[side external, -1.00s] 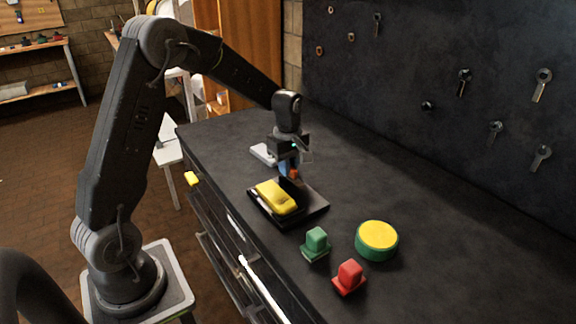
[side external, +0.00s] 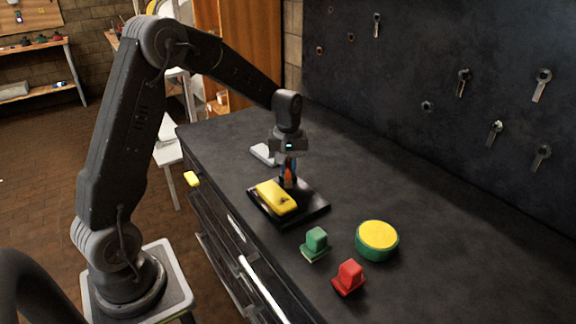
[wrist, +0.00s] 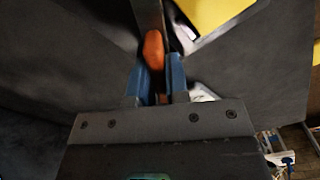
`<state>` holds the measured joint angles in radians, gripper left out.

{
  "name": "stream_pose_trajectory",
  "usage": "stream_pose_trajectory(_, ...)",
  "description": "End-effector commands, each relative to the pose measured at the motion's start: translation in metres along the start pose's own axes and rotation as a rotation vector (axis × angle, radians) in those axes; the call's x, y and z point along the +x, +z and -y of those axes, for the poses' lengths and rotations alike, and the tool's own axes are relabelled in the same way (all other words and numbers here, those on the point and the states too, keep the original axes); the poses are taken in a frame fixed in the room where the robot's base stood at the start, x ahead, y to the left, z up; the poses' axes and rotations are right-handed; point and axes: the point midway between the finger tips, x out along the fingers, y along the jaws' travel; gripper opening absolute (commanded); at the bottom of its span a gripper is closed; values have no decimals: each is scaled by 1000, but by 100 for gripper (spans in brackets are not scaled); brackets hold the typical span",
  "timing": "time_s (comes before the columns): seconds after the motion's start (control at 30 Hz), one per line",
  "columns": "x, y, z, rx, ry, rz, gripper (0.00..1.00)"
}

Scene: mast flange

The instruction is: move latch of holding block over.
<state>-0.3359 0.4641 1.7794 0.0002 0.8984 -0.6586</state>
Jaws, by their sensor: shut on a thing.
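The holding block (side external: 312,211) is a flat black base on the dark bench, with a yellow piece (side external: 273,198) lying on it. An orange latch (side external: 288,180) stands at the base's far side, behind the yellow piece. It also shows in the wrist view (wrist: 153,50), between and just beyond the blue fingertips. My gripper (side external: 288,168) points down over the far part of the base. Its blue fingers (wrist: 158,77) are shut on the orange latch. The fingers partly hide the latch's lower part. The yellow piece shows at the wrist view's top right (wrist: 212,12).
A light grey piece (side external: 263,153) lies behind the block. A green block (side external: 316,240), a red block (side external: 349,276) and a round yellow-topped green piece (side external: 377,240) stand in front and to the right. The bench's right side is clear, up to the dark tool wall (side external: 420,60).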

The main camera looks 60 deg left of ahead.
Motion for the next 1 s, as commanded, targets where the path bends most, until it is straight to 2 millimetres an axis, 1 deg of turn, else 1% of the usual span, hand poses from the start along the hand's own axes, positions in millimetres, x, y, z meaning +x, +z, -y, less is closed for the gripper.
stream_pose_trajectory(0.6, -1, 0, 0, 584, 1, -2, 0)
stream_pose_trajectory(0.8, -1, 0, 0, 752, 1, -2, 0)
stream_pose_trajectory(1.0, -1, -1, 0, 883, 1, -2, 0)
